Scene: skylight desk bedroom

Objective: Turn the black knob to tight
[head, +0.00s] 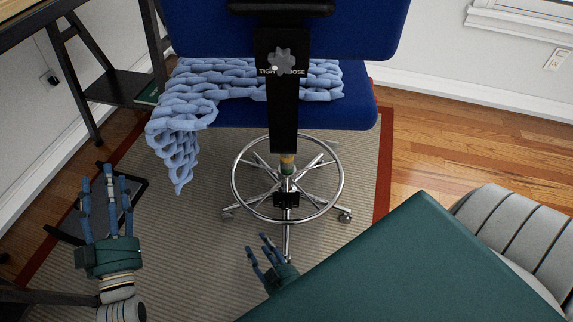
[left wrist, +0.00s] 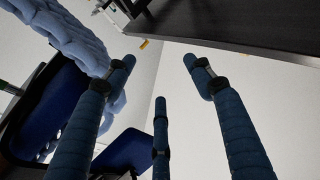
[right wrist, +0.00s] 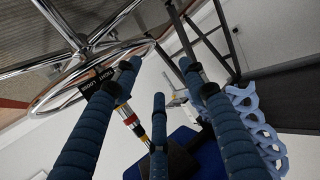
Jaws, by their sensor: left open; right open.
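The dark star-shaped knob (head: 283,62) sits on the black upright bar (head: 284,120) behind the blue chair's backrest. The words TIGHT and LOOSE are printed to its left and right, partly covered by it. A small pale dot shows at the knob's lower left. My left gripper (head: 105,190) is open and empty, low at the left, well away from the knob. My right gripper (head: 262,255) is open and empty, below the knob and in front of the chair base. In the right wrist view, a black part with TIGHT and LOOSE lettering (right wrist: 92,82) shows beside a finger.
A pale blue knitted blanket (head: 172,125) lies over the blue seat (head: 362,97) and hangs down at the left. The chrome foot ring (head: 234,190) surrounds the base. A green panel (head: 420,265) fills the lower right. A black desk frame (head: 122,88) stands at the left.

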